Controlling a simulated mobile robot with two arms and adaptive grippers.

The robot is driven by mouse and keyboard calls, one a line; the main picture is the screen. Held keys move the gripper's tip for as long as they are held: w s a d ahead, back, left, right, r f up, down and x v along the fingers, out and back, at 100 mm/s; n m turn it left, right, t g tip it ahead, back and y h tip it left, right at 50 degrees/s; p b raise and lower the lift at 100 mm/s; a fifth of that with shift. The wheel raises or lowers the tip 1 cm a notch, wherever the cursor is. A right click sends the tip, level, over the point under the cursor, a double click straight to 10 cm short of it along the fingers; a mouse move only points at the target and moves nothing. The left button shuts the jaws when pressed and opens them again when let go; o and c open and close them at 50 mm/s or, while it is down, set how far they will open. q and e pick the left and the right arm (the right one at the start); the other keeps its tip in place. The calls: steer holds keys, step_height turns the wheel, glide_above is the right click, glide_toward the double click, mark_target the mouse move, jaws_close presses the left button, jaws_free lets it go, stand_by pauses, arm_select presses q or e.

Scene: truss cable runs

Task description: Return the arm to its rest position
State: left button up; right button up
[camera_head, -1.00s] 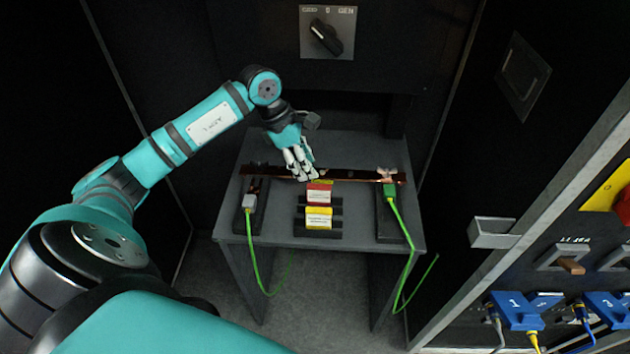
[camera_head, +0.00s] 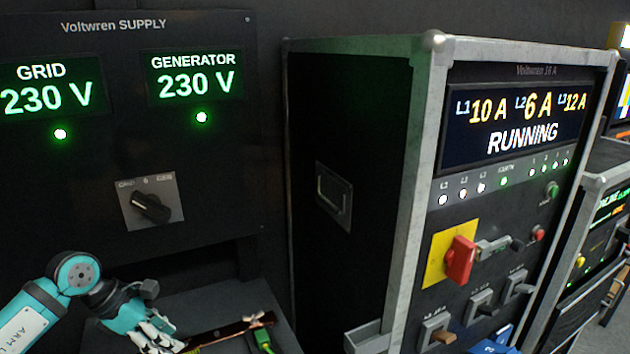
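My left arm (camera_head: 30,315) comes in from the lower left. Its gripper (camera_head: 160,340) is low in the view, over the grey table (camera_head: 225,298) and close to the copper bar (camera_head: 225,333). Its white fingertips point down and are partly cut off by the bottom edge, so I cannot tell whether they are open or shut, or whether they touch the bar. A green clamp (camera_head: 262,338) sits at the bar's right end. My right gripper is not in view.
Behind the table is a supply panel with a rotary switch (camera_head: 151,207); its grid and generator displays read 230 V. On the right, a cased rack (camera_head: 433,120) shows RUNNING, with a red rotary handle (camera_head: 460,260) and several levers. Its side handle (camera_head: 333,197) faces the table.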

arm_select(q)
steer(key=d+r+n+t+h, duration=0.15)
steer(key=d+h, duration=0.35)
steer(key=d, duration=0.6)
steer(key=w+d+r+n+t+h, duration=0.2)
steer(key=d+r+n+t+h, duration=0.3)
steer(key=d+r+n+t, duration=0.4)
steer(key=s+a+f+n+t+y, duration=0.2)
steer(key=a+f+n+y, duration=0.5)
steer(key=n, duration=0.6)
steer(key=s+a+f+n+t+y, duration=0.1)
steer(key=a+f+n+y, duration=0.3)
steer(key=n+y, duration=0.75)
steer(key=s+d+f+n+g+h, duration=0.2)
steer(key=s+f+n+g, duration=0.45)
steer(key=s, duration=0.55)
steer(key=s+d+f+n+g+h, duration=0.2)
steer(key=s+f+n+g, duration=0.2)
steer(key=s+f+g, duration=0.5)
steer(key=s+f+t, duration=0.1)
steer(key=s+f, duration=0.1)
steer(key=f, duration=1.2)
steer(key=s+f, duration=0.3)
steer(key=f, duration=1)
steer(key=s+a+f, duration=0.2)
steer(key=s+f, duration=1.2)
steer(key=shift+a+g, duration=0.4)
